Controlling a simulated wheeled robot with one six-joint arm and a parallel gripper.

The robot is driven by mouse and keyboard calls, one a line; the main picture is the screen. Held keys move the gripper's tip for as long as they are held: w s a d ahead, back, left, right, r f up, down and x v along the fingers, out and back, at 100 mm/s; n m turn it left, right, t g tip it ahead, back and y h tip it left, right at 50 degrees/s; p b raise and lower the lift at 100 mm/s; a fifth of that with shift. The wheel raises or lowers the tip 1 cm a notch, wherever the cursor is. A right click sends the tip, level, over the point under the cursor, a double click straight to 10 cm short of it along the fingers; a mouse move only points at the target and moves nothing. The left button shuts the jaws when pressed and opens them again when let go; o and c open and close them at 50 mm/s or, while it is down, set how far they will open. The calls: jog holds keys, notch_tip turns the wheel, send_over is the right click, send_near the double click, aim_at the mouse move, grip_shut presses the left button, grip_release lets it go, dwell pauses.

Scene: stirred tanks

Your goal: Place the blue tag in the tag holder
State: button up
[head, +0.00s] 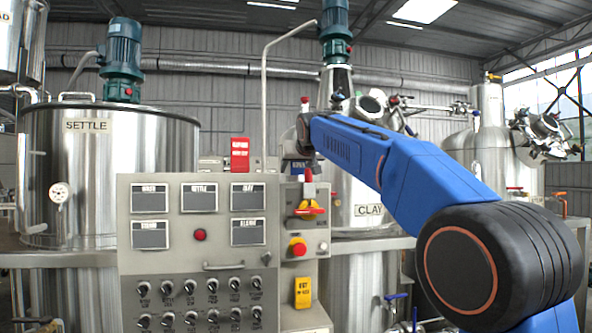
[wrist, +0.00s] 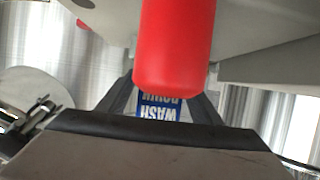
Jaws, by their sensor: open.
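The blue tag (wrist: 158,108), lettered "WASH DOWN", shows upside down in the wrist view. It lies between the two dark fingers of my gripper (wrist: 160,100), which is open. A red rounded cylinder hides part of the tag. I cannot tell whether either finger touches the tag. In the head view my blue arm reaches to the right side of the control panel, and its far end hides most of the gripper. I cannot clearly make out the blue tag or an empty tag holder there.
The red cylinder (wrist: 175,45) fills the upper middle of the wrist view. The control panel (head: 193,252) carries several switches.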

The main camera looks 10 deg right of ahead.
jog(key=v, duration=1.1)
jog(key=shift+s+r, duration=0.15)
jog(key=shift+s, duration=0.25)
